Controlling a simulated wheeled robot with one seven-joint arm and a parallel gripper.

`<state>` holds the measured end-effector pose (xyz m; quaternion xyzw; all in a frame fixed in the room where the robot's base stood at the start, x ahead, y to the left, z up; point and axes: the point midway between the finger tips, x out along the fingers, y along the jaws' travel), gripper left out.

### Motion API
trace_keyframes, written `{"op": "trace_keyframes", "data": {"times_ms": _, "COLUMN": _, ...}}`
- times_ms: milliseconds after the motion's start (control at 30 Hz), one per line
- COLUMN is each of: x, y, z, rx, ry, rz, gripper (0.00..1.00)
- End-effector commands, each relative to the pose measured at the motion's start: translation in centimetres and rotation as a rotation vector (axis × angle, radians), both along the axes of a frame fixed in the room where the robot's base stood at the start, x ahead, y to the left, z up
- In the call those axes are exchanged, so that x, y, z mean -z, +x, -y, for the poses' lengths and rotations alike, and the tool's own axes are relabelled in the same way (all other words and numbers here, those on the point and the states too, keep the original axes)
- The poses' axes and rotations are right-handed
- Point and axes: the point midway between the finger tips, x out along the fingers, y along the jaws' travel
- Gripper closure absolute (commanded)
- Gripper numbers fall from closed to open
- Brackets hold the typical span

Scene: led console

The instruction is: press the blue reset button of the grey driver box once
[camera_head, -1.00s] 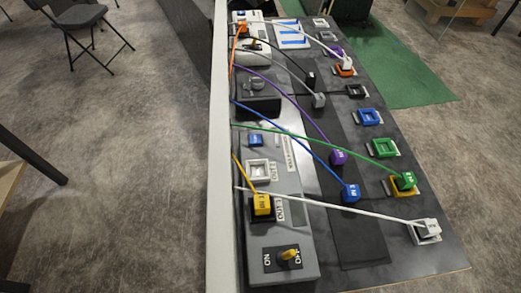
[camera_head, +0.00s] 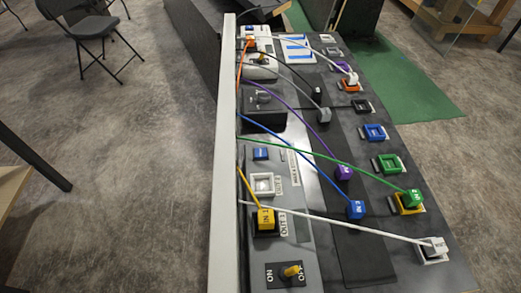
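The grey driver box (camera_head: 292,222) lies along the near left part of the console, beside a pale upright panel. Its blue reset button (camera_head: 261,154) is a small blue square on its upper face, above a white-framed socket (camera_head: 262,185). A yellow plug (camera_head: 264,219) sits lower on the box, and a yellow switch knob (camera_head: 290,271) with ON and OFF labels is at its near end. Nothing touches or covers the blue button. My gripper is not in view.
Coloured cables cross the console: a green plug (camera_head: 412,197), a white plug (camera_head: 435,245), a blue plug (camera_head: 356,209) and a purple plug (camera_head: 343,173) end to the right of the box. The pale panel (camera_head: 229,170) edges the left side. A folding chair (camera_head: 82,27) stands back left.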

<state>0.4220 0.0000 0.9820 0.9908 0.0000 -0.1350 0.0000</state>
Motion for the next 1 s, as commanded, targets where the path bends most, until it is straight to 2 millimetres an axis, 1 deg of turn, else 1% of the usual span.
{"op": "trace_keyframes", "data": {"times_ms": 33, "x": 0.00, "y": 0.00, "z": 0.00, "rx": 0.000, "ry": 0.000, "rz": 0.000, "gripper": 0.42}}
{"op": "trace_keyframes", "data": {"times_ms": 67, "x": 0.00, "y": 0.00, "z": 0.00, "rx": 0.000, "ry": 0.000, "rz": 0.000, "gripper": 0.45}}
{"op": "trace_keyframes", "data": {"times_ms": 633, "x": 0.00, "y": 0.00, "z": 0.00, "rx": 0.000, "ry": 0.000, "rz": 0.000, "gripper": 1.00}}
{"op": "trace_keyframes", "data": {"times_ms": 1000, "x": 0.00, "y": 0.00, "z": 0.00, "rx": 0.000, "ry": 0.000, "rz": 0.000, "gripper": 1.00}}
